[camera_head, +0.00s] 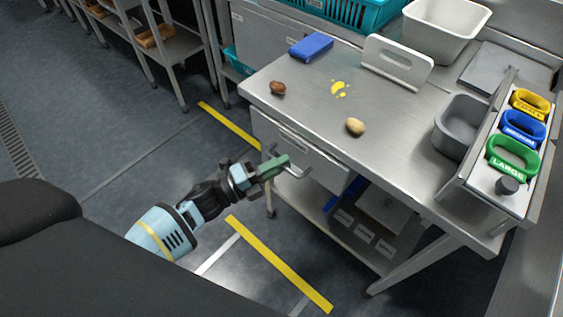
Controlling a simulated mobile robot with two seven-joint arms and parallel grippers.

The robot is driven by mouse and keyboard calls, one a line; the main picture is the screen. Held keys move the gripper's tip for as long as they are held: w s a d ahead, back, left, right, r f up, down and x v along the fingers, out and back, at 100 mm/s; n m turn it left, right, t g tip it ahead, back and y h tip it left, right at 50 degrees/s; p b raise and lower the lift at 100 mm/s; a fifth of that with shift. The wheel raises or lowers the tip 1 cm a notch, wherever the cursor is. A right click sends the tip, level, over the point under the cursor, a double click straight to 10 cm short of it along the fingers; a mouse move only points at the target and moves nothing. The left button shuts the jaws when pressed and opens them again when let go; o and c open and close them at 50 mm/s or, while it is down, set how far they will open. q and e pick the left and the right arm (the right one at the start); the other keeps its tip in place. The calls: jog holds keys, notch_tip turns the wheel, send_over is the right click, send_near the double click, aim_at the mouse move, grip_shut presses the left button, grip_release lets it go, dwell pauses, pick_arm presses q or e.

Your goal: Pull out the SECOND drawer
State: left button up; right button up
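My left gripper (290,162) reaches in from the left, in front of the steel table. A grey drawer front (322,167) with a pale handle (295,141) lies under the tabletop, just beyond the fingers. This drawer looks closed. I cannot tell whether the fingers touch its front. Another grey drawer front (262,48) with a small label shows on the unit behind. I cannot read which drawer is the second. My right gripper is not in view.
A grey bin (462,125) and a size-label rack (520,205) stand right. Floor left of the table is clear.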

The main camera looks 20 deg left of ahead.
pick_arm(q)
jog(key=shift+w+d, duration=0.3)
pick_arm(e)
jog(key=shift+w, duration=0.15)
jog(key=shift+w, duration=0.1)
pick_arm(q)
jog(key=shift+c, duration=0.2)
grip_shut()
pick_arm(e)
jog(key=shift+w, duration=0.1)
pick_arm(q)
jog(key=shift+s, duration=0.1)
